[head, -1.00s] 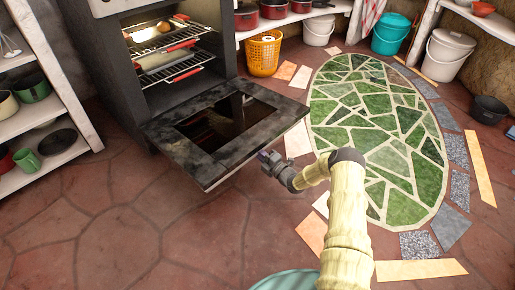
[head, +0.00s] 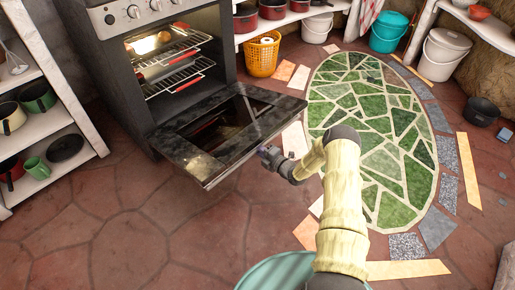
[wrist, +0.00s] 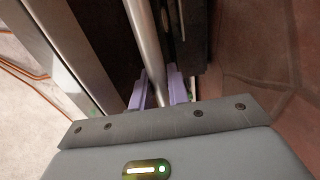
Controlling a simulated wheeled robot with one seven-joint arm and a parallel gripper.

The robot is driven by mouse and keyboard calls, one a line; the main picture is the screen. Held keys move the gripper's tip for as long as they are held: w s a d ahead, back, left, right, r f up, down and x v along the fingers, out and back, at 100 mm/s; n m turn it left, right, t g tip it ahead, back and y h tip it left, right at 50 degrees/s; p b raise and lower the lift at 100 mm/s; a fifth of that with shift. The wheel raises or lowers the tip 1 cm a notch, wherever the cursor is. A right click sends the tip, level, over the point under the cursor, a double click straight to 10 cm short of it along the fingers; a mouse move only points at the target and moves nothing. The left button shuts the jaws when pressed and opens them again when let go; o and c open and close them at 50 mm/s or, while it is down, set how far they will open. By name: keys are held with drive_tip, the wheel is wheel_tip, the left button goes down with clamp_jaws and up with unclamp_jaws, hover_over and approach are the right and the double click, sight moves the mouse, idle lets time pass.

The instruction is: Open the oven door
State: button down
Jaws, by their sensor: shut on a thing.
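The oven (head: 165,90) stands at the upper left in the head view. Its door (head: 185,150) is swung far down, hinged at its lower edge, and juts out over the floor. The lit inside and its racks (head: 178,75) show. My gripper (head: 266,154) is at the door's outer edge, low and right of its middle. In the wrist view my gripper's purple fingers (wrist: 160,92) are shut on the metal handle bar (wrist: 147,45), which runs between them. The door hides the handle in the head view.
Shelves with pots (head: 40,130) stand close left of the oven. A yellow basket (head: 263,55) and pails (head: 390,35) stand at the back. A flat green stone mosaic (head: 375,120) lies on the floor at right. The floor in front of the door is clear.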

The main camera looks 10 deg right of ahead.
sight(257, 140)
drive_tip(key=shift+g+h, duration=0.3)
drive_tip(key=shift+g, duration=0.1)
drive_tip(key=r+p, duration=0.2)
drive_tip(key=r, duration=0.1)
drive_tip(key=r+p, duration=0.1)
drive_tip(key=shift+w+a+r+p, duration=0.25)
drive_tip(key=shift+w+r+p, duration=0.1)
drive_tip(key=shift+r+p, duration=0.05)
drive_tip(key=c, duration=1.4)
unclamp_jaws()
drive_tip(key=shift+f, duration=0.1)
drive_tip(key=shift+d, duration=0.2)
drive_tip(key=shift+s, duration=0.1)
drive_tip(key=shift+p+v, duration=3.3)
drive_tip(key=shift+v, duration=5.35)
